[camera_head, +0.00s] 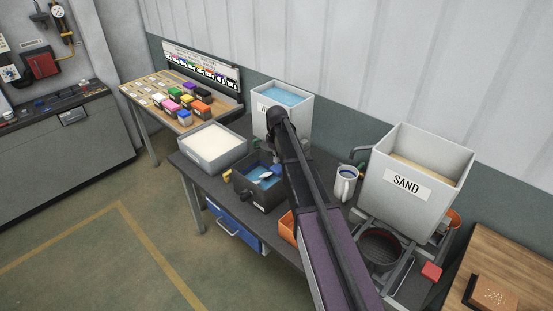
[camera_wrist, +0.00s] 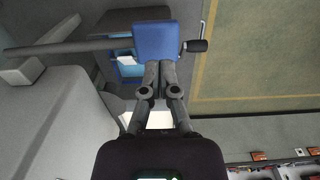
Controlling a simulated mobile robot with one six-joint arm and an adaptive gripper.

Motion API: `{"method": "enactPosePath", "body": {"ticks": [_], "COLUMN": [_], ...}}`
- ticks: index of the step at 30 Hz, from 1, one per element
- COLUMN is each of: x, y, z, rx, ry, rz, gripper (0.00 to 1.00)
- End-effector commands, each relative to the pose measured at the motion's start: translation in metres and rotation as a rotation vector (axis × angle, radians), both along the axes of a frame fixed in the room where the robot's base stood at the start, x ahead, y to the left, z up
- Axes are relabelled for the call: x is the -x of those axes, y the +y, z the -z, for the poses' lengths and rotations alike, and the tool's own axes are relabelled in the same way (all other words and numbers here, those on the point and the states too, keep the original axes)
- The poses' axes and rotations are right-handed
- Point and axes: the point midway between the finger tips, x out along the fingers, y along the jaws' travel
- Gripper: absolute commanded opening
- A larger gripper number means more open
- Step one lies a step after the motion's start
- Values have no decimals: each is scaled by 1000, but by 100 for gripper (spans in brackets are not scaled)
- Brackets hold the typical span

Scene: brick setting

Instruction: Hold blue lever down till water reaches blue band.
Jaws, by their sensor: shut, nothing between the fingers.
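The blue lever plate (camera_wrist: 156,42) shows in the wrist view just beyond the fingertips. My gripper (camera_wrist: 158,66) is shut and empty, and its tips overlap the plate's near edge in the picture; whether they press on it I cannot tell.
A grey tray of white material (camera_head: 238,152) is left of the dark box. A pale mug (camera_head: 345,186) and the sand bin (camera_head: 432,206) stand to the right. An orange bin (camera_head: 287,228) is near the front edge. Open floor (camera_head: 130,255) lies in front.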

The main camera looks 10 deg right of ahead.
Motion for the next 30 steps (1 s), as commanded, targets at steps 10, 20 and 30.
{"method": "enactPosePath", "body": {"ticks": [10,20,30], "x": [0,0,0], "y": [0,0,-1], "z": [26,30,30], "rx": [0,0,2], "ry": [0,0,-1], "rz": [0,0,2], "gripper": [0,0,0]}}
